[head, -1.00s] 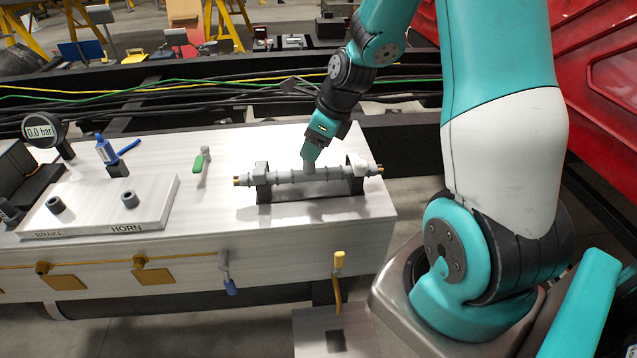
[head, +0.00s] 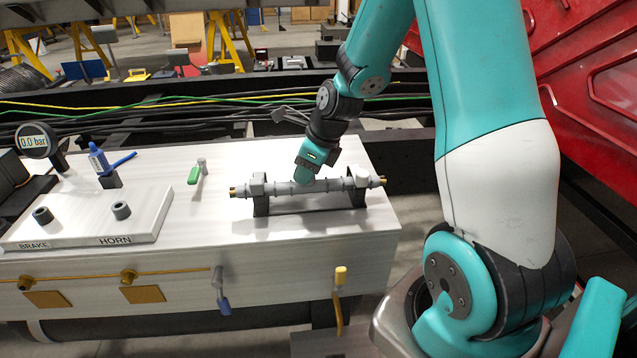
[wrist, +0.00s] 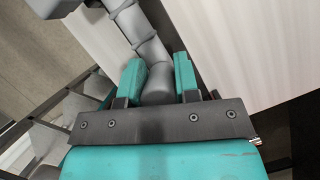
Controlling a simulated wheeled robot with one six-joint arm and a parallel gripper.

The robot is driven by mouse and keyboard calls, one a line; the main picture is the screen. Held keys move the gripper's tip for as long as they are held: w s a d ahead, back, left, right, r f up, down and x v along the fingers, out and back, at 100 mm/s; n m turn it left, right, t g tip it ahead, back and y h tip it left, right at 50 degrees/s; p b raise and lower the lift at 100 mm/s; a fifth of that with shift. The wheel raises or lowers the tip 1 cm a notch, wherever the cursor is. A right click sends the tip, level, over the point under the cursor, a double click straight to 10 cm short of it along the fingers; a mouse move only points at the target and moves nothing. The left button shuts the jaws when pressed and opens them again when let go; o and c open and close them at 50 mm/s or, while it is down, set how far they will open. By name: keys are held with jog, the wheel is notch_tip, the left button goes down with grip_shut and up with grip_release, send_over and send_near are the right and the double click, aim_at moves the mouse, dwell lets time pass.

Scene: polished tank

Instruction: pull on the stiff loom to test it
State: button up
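The loom (head: 330,185) is a grey, ribbed tube lying level across two dark brackets on the pale tank top, with brass-coloured ends. My gripper (head: 303,178) comes down from above onto the loom's middle and hides part of it. In the wrist view, my gripper (wrist: 159,80) has its two teal fingers on either side of a rounded grey part of the loom (wrist: 150,50). The fingers appear to touch it on both sides, with no clear gap.
A plate marked BRAKE and HORN (head: 90,235) lies to the left, with a 0.0 bar gauge (head: 36,141) behind it. A green-handled valve (head: 195,175) stands left of the loom. Cables (head: 200,113) run behind the tank. A red panel (head: 590,80) is at right.

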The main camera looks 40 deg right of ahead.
aim_at(319, 183)
grip_shut()
jog(key=shift+s+d, duration=0.2)
jog(key=shift+d, duration=0.05)
dwell(0.6)
jog(key=shift+f, duration=0.1)
dwell(0.6)
jog(key=o, duration=0.9)
grip_release()
jog(key=shift+c, duration=0.2)
jog(key=shift+a, duration=0.1)
jog(key=shift+p, duration=0.3)
jog(key=shift+r+p, duration=0.55)
jog(key=shift+r, duration=0.1)
jog(key=p+v, duration=0.5)
jog(key=v, duration=0.1)
jog(key=shift+s, duration=0.15)
jog(key=shift+f, duration=0.1)
